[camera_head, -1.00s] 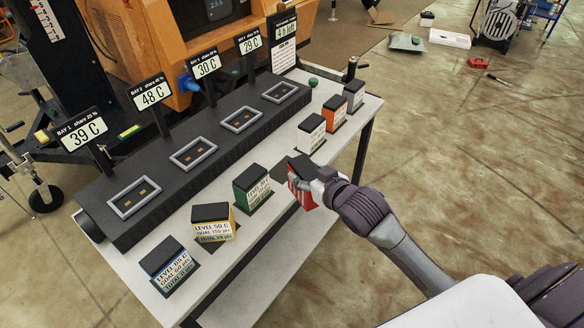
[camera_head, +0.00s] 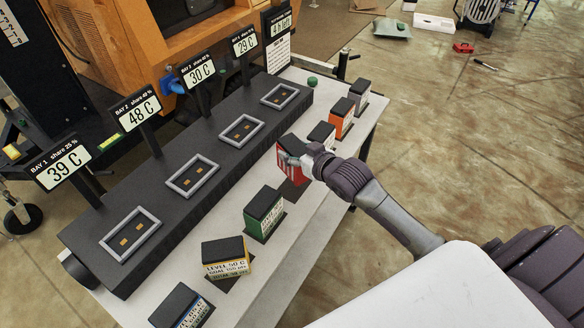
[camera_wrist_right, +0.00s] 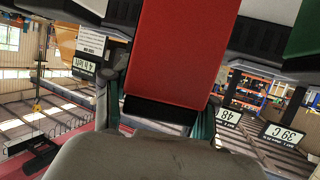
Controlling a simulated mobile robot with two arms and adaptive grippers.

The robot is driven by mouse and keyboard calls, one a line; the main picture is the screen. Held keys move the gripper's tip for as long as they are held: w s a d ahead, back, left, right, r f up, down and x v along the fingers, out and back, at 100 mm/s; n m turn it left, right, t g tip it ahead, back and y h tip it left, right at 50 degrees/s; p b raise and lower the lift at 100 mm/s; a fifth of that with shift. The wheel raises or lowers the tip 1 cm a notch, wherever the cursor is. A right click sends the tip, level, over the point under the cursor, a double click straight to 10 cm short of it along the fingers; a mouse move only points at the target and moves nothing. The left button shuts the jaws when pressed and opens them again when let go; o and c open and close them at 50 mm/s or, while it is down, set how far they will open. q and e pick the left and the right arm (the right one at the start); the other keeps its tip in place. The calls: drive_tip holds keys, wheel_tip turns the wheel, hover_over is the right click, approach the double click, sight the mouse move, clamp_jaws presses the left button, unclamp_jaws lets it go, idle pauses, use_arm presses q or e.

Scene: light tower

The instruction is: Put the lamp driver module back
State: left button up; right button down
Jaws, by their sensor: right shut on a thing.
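My right gripper (camera_head: 300,163) is shut on a red module (camera_head: 288,167) with a black top and a white-striped face. It holds the module above the white table, over a bare dark pad (camera_head: 293,192). In the right wrist view the red module (camera_wrist_right: 178,50) fills the middle, between the fingers (camera_wrist_right: 160,112). I cannot read its label, so I cannot tell if it is the lamp driver module. The black rack has a row of empty framed bays: Bay 1 (camera_head: 130,234), Bay 2 (camera_head: 192,176), Bay 3 (camera_head: 241,130) and Bay 4 (camera_head: 279,96). My left gripper is not in view.
Other modules stand along the white table (camera_head: 236,196): blue (camera_head: 181,307), yellow (camera_head: 226,257), green (camera_head: 264,212), white (camera_head: 321,135), orange (camera_head: 341,120) and grey (camera_head: 359,97). Temperature signs on posts rise behind the bays. A green button (camera_head: 312,82) sits at the far end.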

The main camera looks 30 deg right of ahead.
wheel_tip(320, 180, down, 3)
drive_tip(key=shift+s+r, duration=0.1)
drive_tip(key=shift+r, duration=0.05)
wheel_tip(320, 180, down, 3)
drive_tip(key=shift+r, duration=0.1)
drive_tip(key=c, duration=0.7)
unclamp_jaws()
drive_tip(key=shift+f, duration=0.25)
drive_tip(key=o, duration=0.5)
drive_tip(key=shift+c, duration=0.2)
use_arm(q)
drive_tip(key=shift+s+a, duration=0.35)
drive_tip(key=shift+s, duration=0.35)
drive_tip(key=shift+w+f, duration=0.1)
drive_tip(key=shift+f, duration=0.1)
use_arm(e)
drive_tip(key=v, duration=1.2)
